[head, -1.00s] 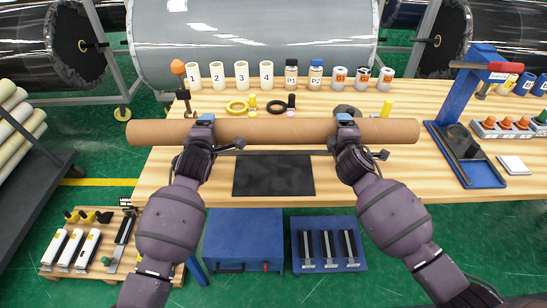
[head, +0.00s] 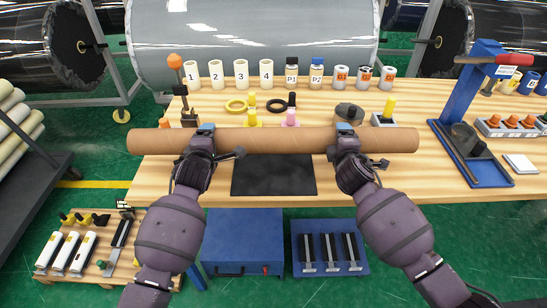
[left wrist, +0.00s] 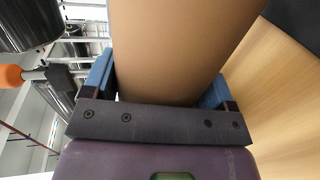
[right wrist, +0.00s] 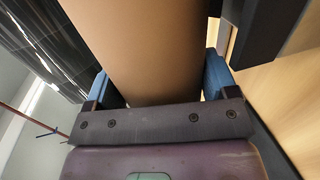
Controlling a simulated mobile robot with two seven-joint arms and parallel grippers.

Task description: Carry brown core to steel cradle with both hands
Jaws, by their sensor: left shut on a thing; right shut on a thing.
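The long brown core (head: 275,140) lies level across the head view, above the front part of the wooden table. My left gripper (head: 205,130) is shut around it left of its middle. My right gripper (head: 345,130) is shut around it right of its middle. In the left wrist view the core (left wrist: 185,45) fills the space between the blue jaws. The right wrist view shows the core (right wrist: 145,50) between the blue jaws too. I cannot clearly make out the steel cradle; the core hides part of the table behind it.
A black mat (head: 273,178) lies at the table's front. White numbered cylinders (head: 215,74) and small jars stand behind. An orange-topped post (head: 175,62) stands at left. A blue stand (head: 468,100) with a red handle is at right, near the core's right end.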

